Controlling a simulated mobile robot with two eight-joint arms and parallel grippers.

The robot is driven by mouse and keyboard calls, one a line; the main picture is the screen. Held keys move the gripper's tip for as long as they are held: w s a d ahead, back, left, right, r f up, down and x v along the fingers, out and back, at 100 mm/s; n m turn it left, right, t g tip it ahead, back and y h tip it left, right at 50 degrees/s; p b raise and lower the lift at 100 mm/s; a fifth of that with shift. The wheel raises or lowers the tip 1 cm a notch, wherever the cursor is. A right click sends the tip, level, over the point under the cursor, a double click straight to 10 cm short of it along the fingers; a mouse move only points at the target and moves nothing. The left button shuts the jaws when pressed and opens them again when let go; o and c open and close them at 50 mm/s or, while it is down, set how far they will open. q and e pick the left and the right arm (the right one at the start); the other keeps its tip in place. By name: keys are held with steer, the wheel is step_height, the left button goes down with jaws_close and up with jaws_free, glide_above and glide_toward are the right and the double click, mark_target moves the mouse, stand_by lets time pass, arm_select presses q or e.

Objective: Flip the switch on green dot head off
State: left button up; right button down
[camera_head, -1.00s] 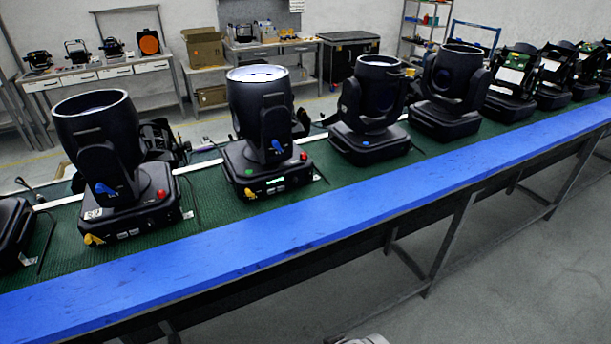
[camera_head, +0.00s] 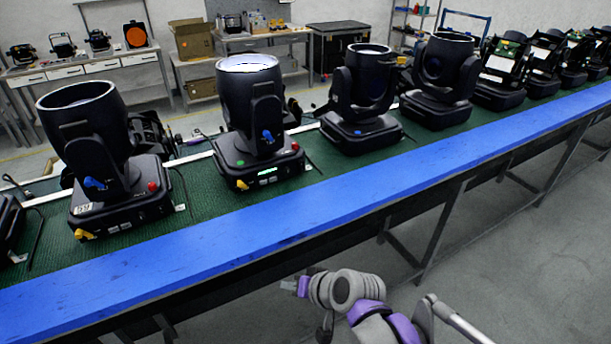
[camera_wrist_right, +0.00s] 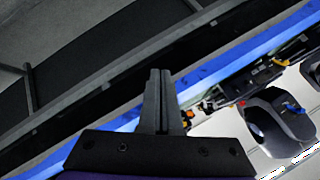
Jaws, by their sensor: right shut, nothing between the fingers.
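The green dot head (camera_head: 252,105) is a black moving light, second from the left on the bench in the head view. Its green dot (camera_head: 240,162) is on the base, beside a lit green display (camera_head: 267,171). A red part (camera_head: 295,146) and a yellow connector (camera_head: 242,184) also show on the base. The lens top looks bright white. I cannot make out the switch itself. My right gripper (camera_head: 290,284) is below and in front of the bench's blue edge, well apart from the head. Its fingers (camera_wrist_right: 160,85) are together and empty in the wrist view.
The blue bench edge (camera_head: 300,215) runs between my right arm and the heads. Other heads stand on both sides, one on the left (camera_head: 95,135) and one with a blue dot (camera_head: 365,95). The wrist view shows part of a head (camera_wrist_right: 270,120), unclear which.

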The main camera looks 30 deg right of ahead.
mark_target(300, 169)
steer(key=w+d+r+m+t, duration=0.1)
steer(key=w+d+m, duration=0.1)
steer(key=w, duration=0.1)
steer(key=w+d+r+m+t, duration=0.1)
steer(key=w+d, duration=0.1)
steer(key=w, duration=0.2)
steer(key=w+d+r+m+t, duration=0.1)
steer(key=w+d+m, duration=0.1)
steer(key=w+d, duration=0.1)
steer(key=shift+w+r+m+t, duration=0.3)
steer(key=shift+w+t, duration=0.1)
steer(key=w+d+m, duration=0.1)
steer(key=d, duration=0.1)
steer(key=w+d+m+t, duration=0.1)
steer(key=d, duration=0.1)
steer(key=w+d+r+m+t, duration=0.1)
steer(key=w+d, duration=0.1)
steer(key=shift+h, duration=0.4)
steer(key=d+m, duration=0.1)
steer(key=d, duration=0.1)
steer(key=w+d+m+t+h, duration=0.1)
steer(key=d, duration=0.1)
steer(key=w+d+m+t+h, duration=0.1)
steer(key=d+m, duration=0.1)
steer(key=shift+w+d+r+b, duration=0.25)
steer(key=shift+d+r+b, duration=0.05)
steer(key=shift+d, duration=0.1)
steer(key=shift+a, duration=0.1)
